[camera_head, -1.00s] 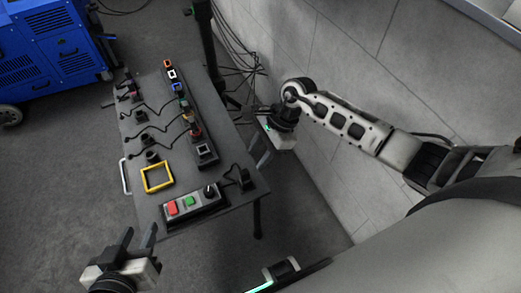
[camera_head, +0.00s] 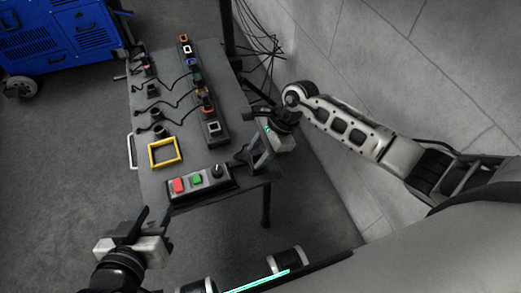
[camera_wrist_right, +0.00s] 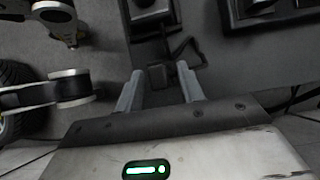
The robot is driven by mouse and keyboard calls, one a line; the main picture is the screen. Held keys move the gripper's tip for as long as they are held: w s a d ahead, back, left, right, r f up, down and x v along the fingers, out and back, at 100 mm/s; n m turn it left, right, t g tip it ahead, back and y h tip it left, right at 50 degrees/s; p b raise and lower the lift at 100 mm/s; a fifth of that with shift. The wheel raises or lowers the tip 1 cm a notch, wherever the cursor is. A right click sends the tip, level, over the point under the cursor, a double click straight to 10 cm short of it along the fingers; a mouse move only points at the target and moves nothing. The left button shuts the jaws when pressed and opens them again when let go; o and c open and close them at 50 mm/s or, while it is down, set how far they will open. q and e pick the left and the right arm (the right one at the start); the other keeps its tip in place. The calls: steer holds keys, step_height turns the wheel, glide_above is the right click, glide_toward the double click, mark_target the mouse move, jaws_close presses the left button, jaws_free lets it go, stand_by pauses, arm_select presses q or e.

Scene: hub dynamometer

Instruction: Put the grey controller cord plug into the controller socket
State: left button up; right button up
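The grey controller cord plug (camera_wrist_right: 158,75) stands on the table between the fingertips of my right gripper (camera_wrist_right: 160,90) in the right wrist view. The fingers are open, with a gap on each side of the plug. In the head view my right gripper (camera_head: 254,158) is at the table's right front edge and largely hides the plug. The plug's dark cord (camera_wrist_right: 186,48) loops beside it. The controller socket (camera_head: 214,127), with a grey square frame, is at the near end of the socket row. My left gripper (camera_head: 138,230) is empty, off the table's front left.
The controller box (camera_head: 198,182) with red and green buttons lies along the table's front edge. A yellow frame (camera_head: 164,152) is behind it. Several other plugs with cords lie left of the socket row. A wall stands close on the right.

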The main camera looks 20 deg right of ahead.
jaws_close()
steer(key=shift+r, duration=0.1)
steer(key=shift+r+p, duration=2.55)
steer(key=shift+r, duration=0.95)
